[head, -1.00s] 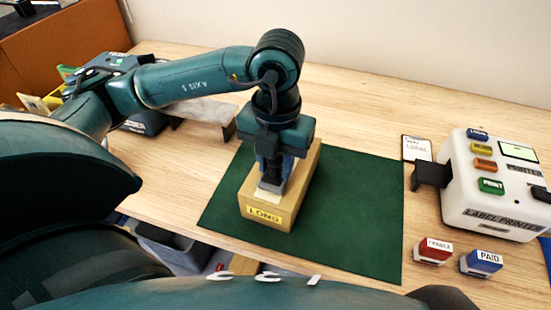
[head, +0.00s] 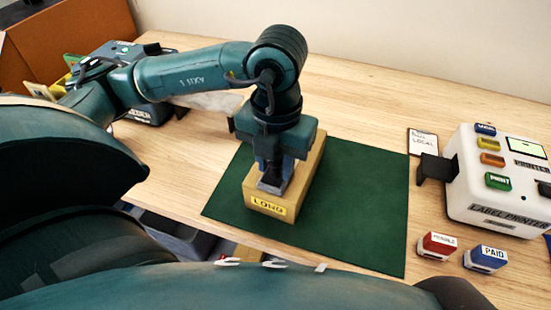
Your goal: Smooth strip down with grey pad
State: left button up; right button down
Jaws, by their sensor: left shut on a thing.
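A cardboard carton (head: 300,200) labelled LONG on its near end lies on the green mat (head: 365,210). My left gripper (head: 272,172) points down over the carton and is shut on the grey pad (head: 273,187). The pad sits at the near end of the carton's top and looks to be touching it. The gripper and pad hide much of the top, and I cannot make out the strip there. My right gripper is not in view.
A white label printer (head: 495,190) stands at the right, with a red stamp (head: 436,247) and a blue PAID stamp (head: 485,260) in front. A small card (head: 423,142) lies beside it. The mat right of the carton is clear.

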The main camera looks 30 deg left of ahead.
pick_arm(q)
jog(key=shift+r+p, duration=1.65)
jog(key=shift+r, duration=0.8)
jog(key=shift+r+p, duration=0.65)
jog(key=shift+r, duration=0.4)
